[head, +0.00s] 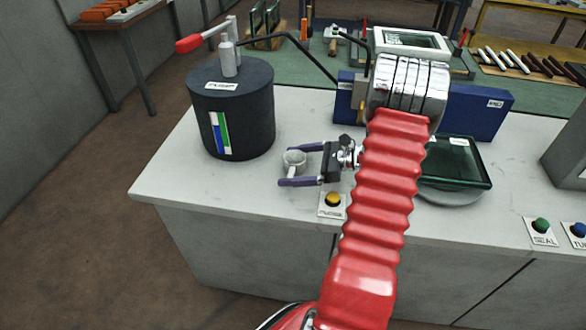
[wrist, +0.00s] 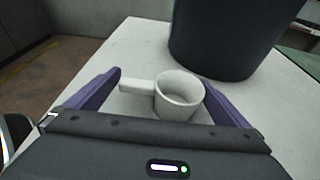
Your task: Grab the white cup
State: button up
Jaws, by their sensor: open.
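The white cup (head: 294,157) stands upright on the pale worktop, in front of the black cylinder. In the wrist view the cup (wrist: 180,97) lies between the two purple fingers, with its handle pointing left. My gripper (head: 284,166) is open, with one finger on either side of the cup in the head view. The handle's end is close to the left finger in the wrist view, and I cannot tell whether they touch. The cup's lower front is partly hidden by the gripper body in the wrist view (wrist: 160,95).
The black cylinder (head: 232,120) with a red-handled lever stands just behind the cup. A yellow button (head: 332,200) sits near the front edge. A dark glass plate (head: 455,163) lies to the right, and a blue box (head: 480,112) is behind my arm. The worktop (head: 170,182) left of the cup is clear.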

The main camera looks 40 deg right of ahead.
aim_at(293, 166)
jog(key=c, duration=0.8)
jog(key=shift+r, duration=0.15)
notch_tip(293, 166, up, 10)
jog(key=shift+f, duration=0.15)
dwell(0.7)
